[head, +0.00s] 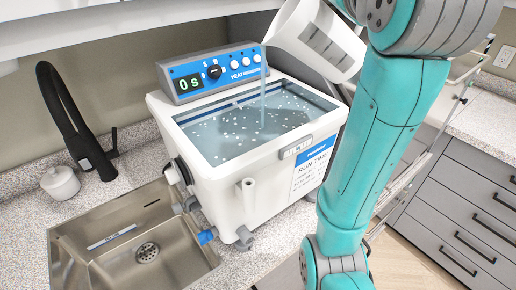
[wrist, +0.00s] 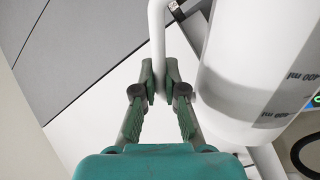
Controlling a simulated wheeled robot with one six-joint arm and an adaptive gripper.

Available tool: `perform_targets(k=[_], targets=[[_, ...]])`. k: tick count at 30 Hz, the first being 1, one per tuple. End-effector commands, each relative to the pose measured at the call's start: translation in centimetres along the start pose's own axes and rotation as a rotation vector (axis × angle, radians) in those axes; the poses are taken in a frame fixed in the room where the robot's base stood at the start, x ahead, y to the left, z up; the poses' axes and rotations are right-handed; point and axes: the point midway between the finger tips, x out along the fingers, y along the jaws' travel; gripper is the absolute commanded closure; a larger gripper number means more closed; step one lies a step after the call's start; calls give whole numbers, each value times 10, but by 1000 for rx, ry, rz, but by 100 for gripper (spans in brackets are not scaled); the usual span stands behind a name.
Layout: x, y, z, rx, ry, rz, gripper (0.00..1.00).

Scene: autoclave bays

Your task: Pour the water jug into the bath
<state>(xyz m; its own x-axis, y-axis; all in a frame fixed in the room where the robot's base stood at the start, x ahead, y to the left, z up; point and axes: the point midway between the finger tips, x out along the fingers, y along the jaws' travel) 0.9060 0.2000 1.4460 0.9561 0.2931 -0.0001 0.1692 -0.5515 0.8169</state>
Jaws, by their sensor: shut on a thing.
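The white water jug (head: 312,40) is tilted over the bath in the head view, partly behind my arm and cut by the top edge. A thin stream of water (head: 264,98) falls from its lip into the bath (head: 222,182), a white tank with clear water and white specks on its surface. In the wrist view my gripper (wrist: 160,84) is shut on the jug's white handle (wrist: 156,35). The jug body (wrist: 250,75) with its grey volume marks stands to the right. The gripper itself cannot be made out in the head view.
The bath's control panel (head: 217,72) reads "0 S" behind the water. Grey drawers (head: 465,195) stand at right beyond a metal rail.

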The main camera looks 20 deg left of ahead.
Motion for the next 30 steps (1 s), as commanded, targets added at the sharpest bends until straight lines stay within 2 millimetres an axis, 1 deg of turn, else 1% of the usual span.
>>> perform_targets(k=[8, 13, 30], targets=[[0, 0, -1, -3, 2, 2, 100], [0, -2, -4, -44, 2, 2, 100], [0, -2, -4, -47, 1, 1, 100]])
